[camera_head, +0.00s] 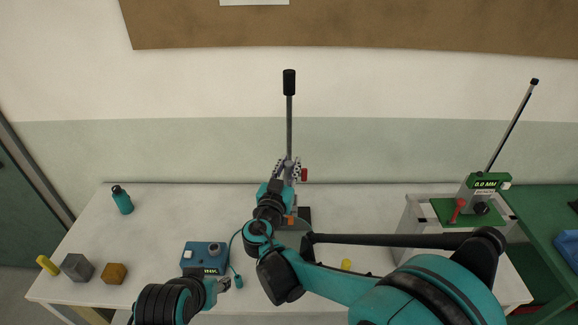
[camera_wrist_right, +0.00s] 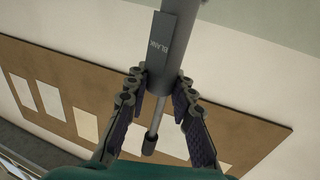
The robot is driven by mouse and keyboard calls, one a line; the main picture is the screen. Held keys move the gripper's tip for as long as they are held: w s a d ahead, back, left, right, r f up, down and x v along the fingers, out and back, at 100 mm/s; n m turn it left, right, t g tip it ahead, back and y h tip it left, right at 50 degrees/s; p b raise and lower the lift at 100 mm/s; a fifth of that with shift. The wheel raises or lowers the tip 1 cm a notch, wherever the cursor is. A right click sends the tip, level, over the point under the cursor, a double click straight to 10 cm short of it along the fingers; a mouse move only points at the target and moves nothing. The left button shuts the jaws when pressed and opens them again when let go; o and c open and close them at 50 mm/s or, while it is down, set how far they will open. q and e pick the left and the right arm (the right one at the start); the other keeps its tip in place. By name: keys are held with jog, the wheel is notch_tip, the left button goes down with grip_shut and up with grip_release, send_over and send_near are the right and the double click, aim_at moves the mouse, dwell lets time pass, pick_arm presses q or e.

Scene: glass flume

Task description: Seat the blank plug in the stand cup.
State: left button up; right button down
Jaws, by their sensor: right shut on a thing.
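The blank plug is a grey cylinder (camera_wrist_right: 167,50) marked BLANK with a thin rod ending in a black tip. It shows between the fingers of my right gripper (camera_wrist_right: 158,92) in the right wrist view. In the head view its rod (camera_head: 289,122) stands about upright with the black end on top. My right gripper (camera_head: 289,170) is shut on it above the back of the table. The stand cup cannot be made out; my arm covers much of that spot, where a dark base (camera_head: 305,213) partly shows. My left gripper (camera_head: 216,287) is low at the front, its jaws unclear.
A blue box (camera_head: 204,257) with a cable stands on the white table (camera_head: 150,222). A green-topped gauge unit (camera_head: 486,181) with a slanted rod stands right.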

aim_at(288, 183)
jog(key=shift+f+b, duration=2.6)
jog(key=shift+f, duration=0.25)
jog(key=c, duration=1.2)
grip_release()
jog(key=shift+r, duration=0.1)
jog(key=shift+s, duration=0.1)
jog(key=v, duration=1.2)
